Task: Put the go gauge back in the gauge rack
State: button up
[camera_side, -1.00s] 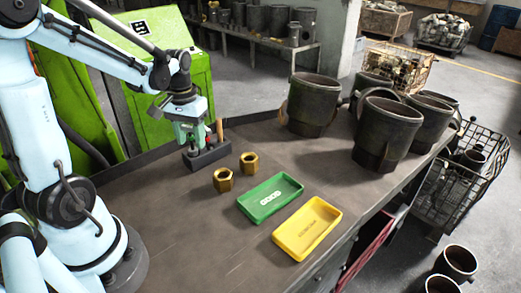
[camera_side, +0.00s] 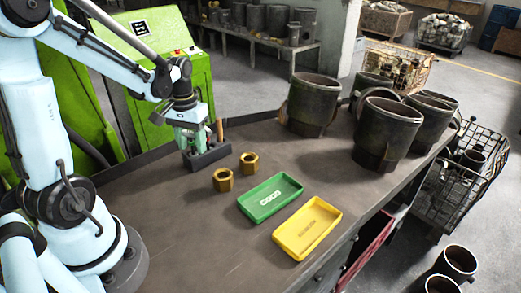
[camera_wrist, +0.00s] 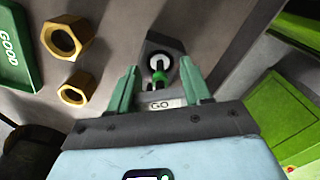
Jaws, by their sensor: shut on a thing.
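My gripper (camera_side: 190,136) is shut on the go gauge and is low at the left part of the dark gauge rack (camera_side: 212,154). In the wrist view, the go gauge (camera_wrist: 158,77) shows as a green and black piece between the green fingers of my gripper (camera_wrist: 159,70). The rack (camera_wrist: 172,103) carries a "GO" label just below the gauge. In the side view the fingers largely hide the gauge, and I cannot tell how deep it sits.
Two brass hex nuts (camera_side: 223,180) (camera_side: 249,163) stand on the table in front of the rack. A green GOOD tray (camera_side: 247,207) and a yellow tray (camera_side: 308,253) lie nearer the front. Large dark cylinders (camera_side: 389,130) stand at the right.

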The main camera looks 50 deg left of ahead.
jog(key=shift+f, duration=0.3)
dwell(0.4)
jog(key=o, duration=1.2)
jog(key=shift+r, duration=5.05)
